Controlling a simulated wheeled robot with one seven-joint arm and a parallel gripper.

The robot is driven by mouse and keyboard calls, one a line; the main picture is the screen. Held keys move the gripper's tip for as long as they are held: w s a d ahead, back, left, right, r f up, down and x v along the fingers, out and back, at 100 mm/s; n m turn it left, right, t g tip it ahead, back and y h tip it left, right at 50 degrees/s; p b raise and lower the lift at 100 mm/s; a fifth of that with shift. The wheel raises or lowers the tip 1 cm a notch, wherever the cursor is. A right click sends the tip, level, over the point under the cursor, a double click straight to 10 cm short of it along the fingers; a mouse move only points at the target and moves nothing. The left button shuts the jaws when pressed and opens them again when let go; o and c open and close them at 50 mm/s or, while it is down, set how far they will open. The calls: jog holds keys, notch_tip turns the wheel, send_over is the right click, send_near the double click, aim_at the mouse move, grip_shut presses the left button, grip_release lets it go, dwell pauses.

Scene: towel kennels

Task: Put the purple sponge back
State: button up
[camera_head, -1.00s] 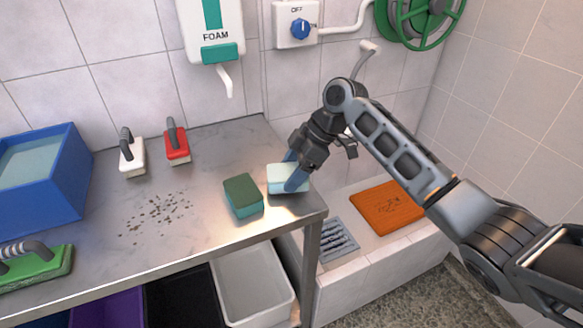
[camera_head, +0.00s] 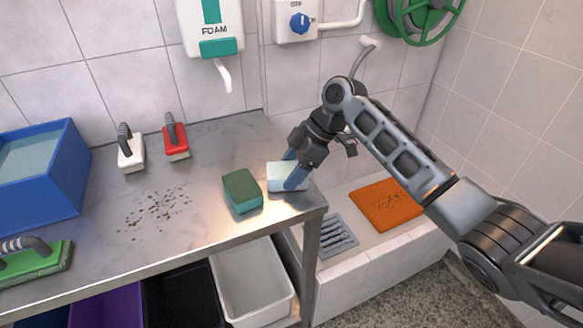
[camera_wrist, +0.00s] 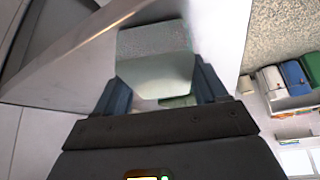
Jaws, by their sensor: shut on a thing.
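I see no purple sponge. My gripper (camera_head: 293,173) is shut on a pale sponge (camera_head: 278,178), whitish blue, at the right end of the steel table (camera_head: 190,222). The sponge is at or just above the table top; I cannot tell if it touches. In the wrist view the same pale sponge (camera_wrist: 155,65) sits between the two blue fingers. A sponge with a dark green top and teal sides (camera_head: 242,192) lies on the table just left of the held one.
Under the table are a purple bin (camera_head: 108,312), a black bin (camera_head: 182,297) and a white-grey bin (camera_head: 252,284). A blue tub (camera_head: 50,190), red brush (camera_head: 176,145), white brush (camera_head: 131,155) and green brush (camera_head: 40,265) stand left. Dirt specks (camera_head: 155,208) lie mid-table. An orange mat (camera_head: 385,207) lies right.

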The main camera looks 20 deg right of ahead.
jog(key=shift+f, duration=0.15)
jog(key=o, duration=1)
